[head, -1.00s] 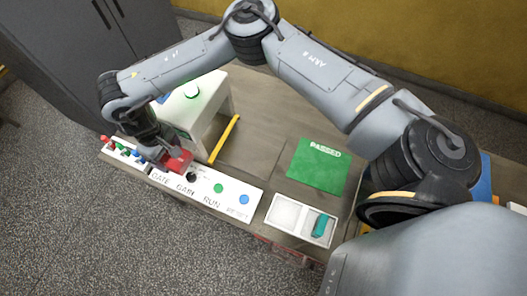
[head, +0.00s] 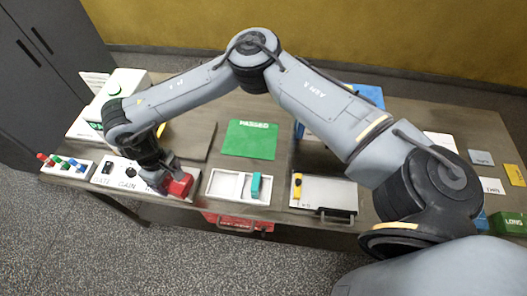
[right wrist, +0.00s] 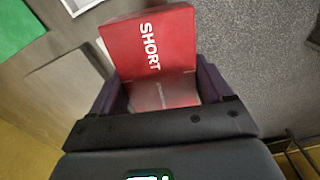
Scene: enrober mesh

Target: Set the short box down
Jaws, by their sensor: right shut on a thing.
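The short box (head: 179,187) is red; in the right wrist view the box (right wrist: 150,42) shows its white SHORT lettering. My right gripper (head: 168,179) is shut on it, with a dark finger on either side in the right wrist view (right wrist: 160,95). In the head view the box is over the right end of the white control panel (head: 122,171), covering its labels there. Whether it touches the panel I cannot tell. My left gripper is not in view.
Right of the box is a white two-compartment tray (head: 228,199) with a teal piece (head: 255,186) in its right compartment. Behind it lies a green PASSED mat (head: 251,139). Coloured knobs (head: 62,162) stand at the far left. A green LONG box (head: 508,223) is far right.

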